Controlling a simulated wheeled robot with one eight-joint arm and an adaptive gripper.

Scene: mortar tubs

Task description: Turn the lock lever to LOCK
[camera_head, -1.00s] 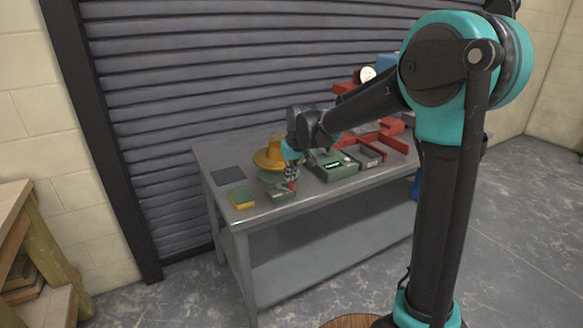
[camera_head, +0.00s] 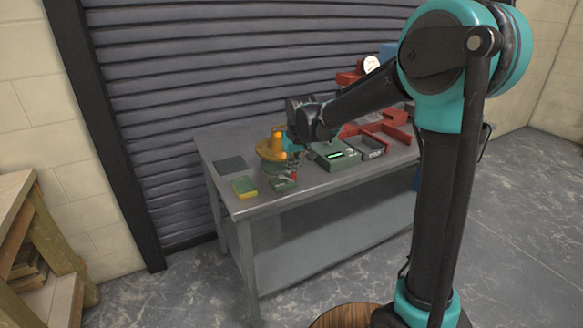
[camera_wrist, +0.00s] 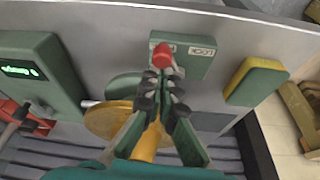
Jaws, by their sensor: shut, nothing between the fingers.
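The lock lever's red knob (camera_wrist: 161,55) shows in the wrist view over the left part of a green lock plate (camera_wrist: 187,65). A pale LOCK label (camera_wrist: 203,50) is on the plate, to the right of the knob. My gripper (camera_wrist: 166,78) is shut and empty, its fingertips just below the knob in the picture. I cannot tell whether they touch it.
A yellow-green sponge-like block (camera_head: 244,187) lies left of the lock plate, with a dark flat pad (camera_head: 230,163) behind it. An orange round-based device (camera_head: 270,151) stands behind my gripper. A green box with a lit display (camera_head: 335,155) and red trays (camera_head: 385,135) are to the right.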

